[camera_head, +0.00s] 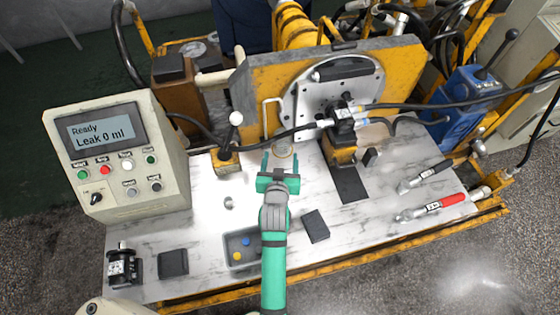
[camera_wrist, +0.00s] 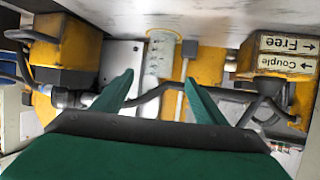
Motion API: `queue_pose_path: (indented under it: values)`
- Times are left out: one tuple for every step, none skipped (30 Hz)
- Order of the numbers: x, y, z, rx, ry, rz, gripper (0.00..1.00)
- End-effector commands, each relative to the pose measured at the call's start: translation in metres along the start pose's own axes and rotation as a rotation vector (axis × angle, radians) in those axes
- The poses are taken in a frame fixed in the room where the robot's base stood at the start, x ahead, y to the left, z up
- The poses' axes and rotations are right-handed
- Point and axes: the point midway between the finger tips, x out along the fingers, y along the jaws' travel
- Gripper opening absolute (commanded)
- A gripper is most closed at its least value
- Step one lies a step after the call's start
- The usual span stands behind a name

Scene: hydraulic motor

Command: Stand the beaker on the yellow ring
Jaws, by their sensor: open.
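A clear beaker (camera_wrist: 160,62) with graduation marks shows in the wrist view, which looks upside down. Its base end meets the pale tabletop, and it looks upright. In the head view the beaker (camera_head: 282,149) is a faint round outline below the yellow plate, with a yellowish tint at its rim or base.
The yellow plate with the motor (camera_head: 345,115) and its hoses stands just behind. A white bent handle (camera_head: 268,117) is close to the beaker. The control box (camera_head: 120,155) reads "Leak 0 ml". A grey tray (camera_head: 231,259) and dark pads lie nearer the front; the tabletop left of my gripper is mostly clear.

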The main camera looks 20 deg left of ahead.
Motion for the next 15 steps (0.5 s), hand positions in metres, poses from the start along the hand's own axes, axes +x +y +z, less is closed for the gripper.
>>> queue_pose_path:
  values:
    - [-0.006,0.0,0.0,0.0,0.001,0.0,0.66]
    - [-0.008,0.0,0.0,0.0,0.001,0.0,0.66]
    - [-0.011,0.0,0.0,0.0,0.001,0.0,0.66]
    - [-0.012,0.0,0.0,0.0,0.001,0.0,0.66]
    - [-0.013,0.0,0.0,0.0,0.001,0.0,0.66]
    - [-0.014,0.0,0.0,0.0,0.001,0.0,0.66]
    - [-0.015,0.0,0.0,0.0,0.001,0.0,0.66]
    - [-0.015,0.0,0.0,0.0,0.001,0.0,0.66]
    - [-0.016,0.001,0.001,0.0,0.001,0.001,0.66]
    - [-0.017,0.002,0.002,0.001,0.001,0.002,0.66]
    - [-0.019,0.003,0.005,0.001,0.0,0.004,0.66]
    - [-0.023,0.005,0.01,0.002,0.0,0.007,0.66]
    - [-0.028,0.007,0.015,0.004,0.001,0.01,0.66]
    - [-0.033,0.01,0.02,0.005,0.003,0.014,0.66]
    - [-0.041,0.015,0.028,0.008,0.007,0.02,0.66]
